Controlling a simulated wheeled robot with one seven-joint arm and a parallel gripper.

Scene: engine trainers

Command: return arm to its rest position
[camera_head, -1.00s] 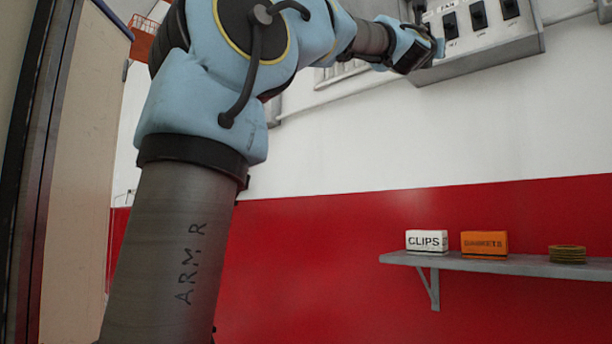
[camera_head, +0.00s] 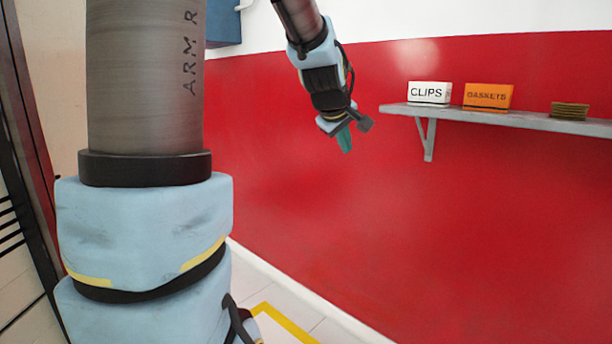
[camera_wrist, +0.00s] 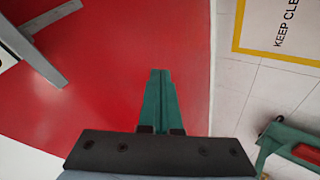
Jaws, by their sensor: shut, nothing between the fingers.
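My gripper (camera_head: 344,139) hangs at the end of my arm in the head view, pointing down in front of the red lower wall, left of the shelf. In the wrist view its green fingers (camera_wrist: 158,100) are together, with nothing between them. My upper arm, marked "ARM R", fills the left of the head view.
A grey wall shelf (camera_head: 480,118) holds a white CLIPS box (camera_head: 429,93), an orange GASKETS box (camera_head: 487,97) and a stack of brown rings (camera_head: 569,111). A yellow floor marking (camera_wrist: 238,28) and a green object (camera_wrist: 290,145) show in the wrist view. The wall below the shelf is bare.

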